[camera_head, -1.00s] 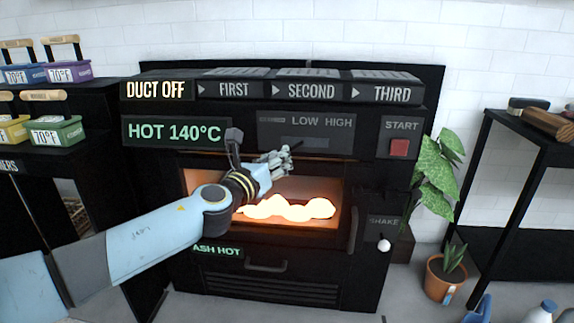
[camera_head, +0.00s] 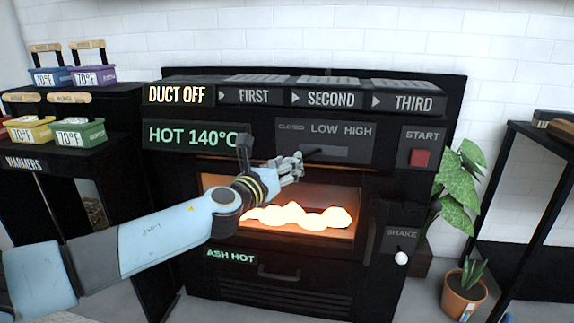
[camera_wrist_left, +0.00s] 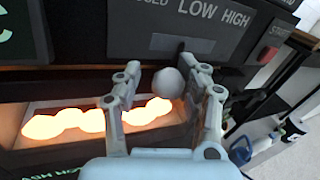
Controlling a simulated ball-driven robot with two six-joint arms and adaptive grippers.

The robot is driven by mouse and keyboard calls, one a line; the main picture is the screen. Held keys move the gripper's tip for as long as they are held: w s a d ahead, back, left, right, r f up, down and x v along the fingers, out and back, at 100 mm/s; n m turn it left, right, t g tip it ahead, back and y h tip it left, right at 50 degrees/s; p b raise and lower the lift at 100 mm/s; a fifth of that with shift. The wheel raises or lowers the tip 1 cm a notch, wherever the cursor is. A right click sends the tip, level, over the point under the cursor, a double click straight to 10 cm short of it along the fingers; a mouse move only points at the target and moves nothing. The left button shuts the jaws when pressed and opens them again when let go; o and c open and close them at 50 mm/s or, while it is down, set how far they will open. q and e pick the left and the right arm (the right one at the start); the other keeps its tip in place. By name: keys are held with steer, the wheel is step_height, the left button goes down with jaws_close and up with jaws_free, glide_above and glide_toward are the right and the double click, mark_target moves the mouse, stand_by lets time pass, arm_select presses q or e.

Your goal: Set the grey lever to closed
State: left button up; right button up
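The grey lever (camera_wrist_left: 168,83) shows as a round grey knob in the left wrist view, below the dark slot of the control panel (camera_wrist_left: 135,40) marked CLOSED, LOW and HIGH. In the head view the panel (camera_head: 360,143) is on the black furnace front, and a dark stem reaches from its slot towards my fingers. My left gripper (camera_head: 291,168) is just below and left of the slot. In the wrist view its fingers (camera_wrist_left: 160,85) are spread, with the knob between them and nearer the right finger. Contact is unclear. The exact lever setting is unclear. My right gripper is not in view.
Glowing coals (camera_head: 298,216) lie in the furnace opening beneath my left gripper. A red START button (camera_head: 419,158) and a white SHAKE knob (camera_head: 401,258) are to the right. A shelf with coloured boxes (camera_head: 80,133) stands left, a plant (camera_head: 458,190) right.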

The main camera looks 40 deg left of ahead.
arm_select(q)
steer(key=shift+o, duration=0.3)
steer(key=shift+d+r, duration=0.15)
steer(key=shift+d, duration=0.05)
steer(key=v, duration=1.2)
steer(key=shift+a, duration=0.1)
